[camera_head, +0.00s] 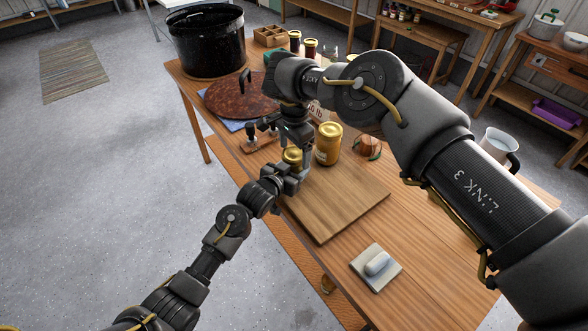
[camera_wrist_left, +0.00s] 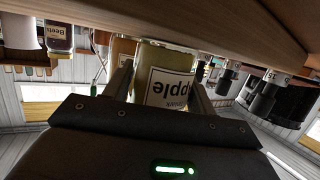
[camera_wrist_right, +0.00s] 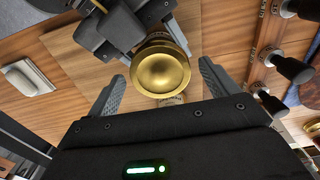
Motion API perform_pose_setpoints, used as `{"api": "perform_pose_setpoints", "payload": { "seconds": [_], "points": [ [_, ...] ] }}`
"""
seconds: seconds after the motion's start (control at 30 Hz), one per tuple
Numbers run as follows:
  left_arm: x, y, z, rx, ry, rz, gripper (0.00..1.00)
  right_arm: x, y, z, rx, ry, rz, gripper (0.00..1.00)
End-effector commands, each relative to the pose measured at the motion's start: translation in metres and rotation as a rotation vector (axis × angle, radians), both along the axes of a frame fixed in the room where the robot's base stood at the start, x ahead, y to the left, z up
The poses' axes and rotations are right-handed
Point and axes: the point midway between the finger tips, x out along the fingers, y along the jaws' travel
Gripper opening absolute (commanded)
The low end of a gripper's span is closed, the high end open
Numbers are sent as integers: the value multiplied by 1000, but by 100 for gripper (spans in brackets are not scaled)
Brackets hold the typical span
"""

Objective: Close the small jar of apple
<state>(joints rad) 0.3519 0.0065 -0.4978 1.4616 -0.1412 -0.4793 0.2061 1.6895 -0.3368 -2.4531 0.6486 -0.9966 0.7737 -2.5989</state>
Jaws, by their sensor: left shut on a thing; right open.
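The small jar of apple (camera_head: 292,156) stands at the left edge of the cutting board (camera_head: 345,205), a gold lid on top. Its label, ending in "pple", shows in the left wrist view (camera_wrist_left: 168,88). My left gripper (camera_head: 290,174) is shut on the jar's body from the side. My right gripper (camera_wrist_right: 163,88) is open above the jar; its fingers lie on either side of the gold lid (camera_wrist_right: 160,72) in the right wrist view, with visible gaps. I cannot tell how tightly the lid sits.
A larger gold-lidded jar (camera_head: 328,144) stands close on the right.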

Motion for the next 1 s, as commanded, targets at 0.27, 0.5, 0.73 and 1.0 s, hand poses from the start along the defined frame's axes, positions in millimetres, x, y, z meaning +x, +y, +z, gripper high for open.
{"api": "perform_pose_setpoints", "payload": {
  "seconds": [0.27,0.5,0.73,1.0],
  "points": [
    [-2,0,-6,6,11,-2,0,0,0,0,0,0,0,67],
    [-2,0,-6,6,12,-1,0,0,0,0,0,0,0,41],
    [-2,0,-6,6,12,-1,0,0,-1,0,0,1,-269,41],
    [-2,1,-6,6,12,-1,0,-1,-1,0,0,1,-569,41]
  ]
}}
